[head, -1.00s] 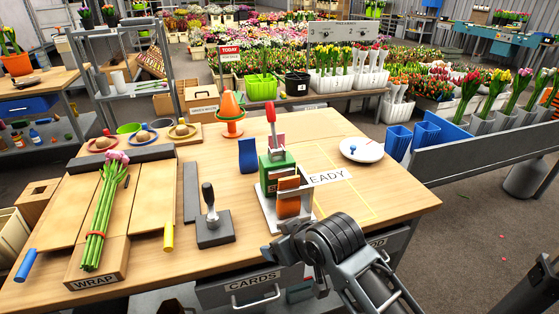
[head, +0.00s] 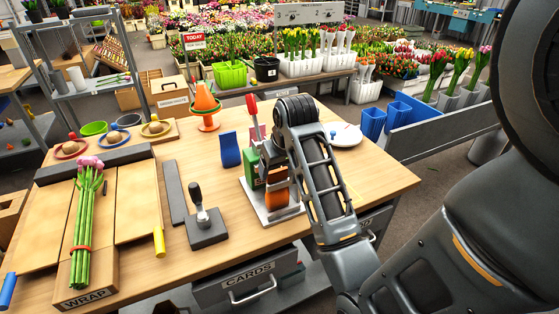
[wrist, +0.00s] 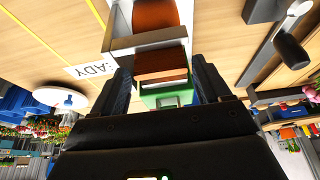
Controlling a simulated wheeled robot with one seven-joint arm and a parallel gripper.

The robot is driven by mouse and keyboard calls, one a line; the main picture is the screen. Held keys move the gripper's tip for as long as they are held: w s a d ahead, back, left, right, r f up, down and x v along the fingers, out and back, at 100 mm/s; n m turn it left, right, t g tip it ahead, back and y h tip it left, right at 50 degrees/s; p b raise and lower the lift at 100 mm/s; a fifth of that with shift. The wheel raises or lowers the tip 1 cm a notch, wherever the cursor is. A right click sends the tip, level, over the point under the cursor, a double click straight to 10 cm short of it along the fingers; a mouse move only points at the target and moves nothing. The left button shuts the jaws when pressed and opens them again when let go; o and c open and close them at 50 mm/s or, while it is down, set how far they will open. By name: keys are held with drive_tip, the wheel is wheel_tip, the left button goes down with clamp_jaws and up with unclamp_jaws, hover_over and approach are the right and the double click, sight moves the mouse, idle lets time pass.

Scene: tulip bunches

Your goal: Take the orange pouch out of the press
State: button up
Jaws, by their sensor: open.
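The press stands on the workbench, with a green body (head: 257,170), a red-topped lever (head: 253,116) and a grey base (head: 262,212). In the wrist view the pouch (wrist: 160,62) shows as an orange-brown piece in front of the green press body (wrist: 163,98), beside a grey plate of the press (wrist: 144,42). My gripper (wrist: 164,78) is open, with one finger on each side of the pouch. I cannot tell whether either finger touches it.
A dark block with an upright handle (head: 206,228) stands left of the press. A blue pouch (head: 230,149) and an orange cone (head: 205,98) stand behind. A white dish (head: 346,136) is at the right. Wrapped tulips (head: 85,225) lie at the left.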

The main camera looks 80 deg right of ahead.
sight(277, 170)
drive_tip(key=shift+x, duration=1.95)
drive_tip(key=c, duration=0.8)
drive_tip(key=shift+r, duration=0.1)
drive_tip(key=shift+r, duration=0.15)
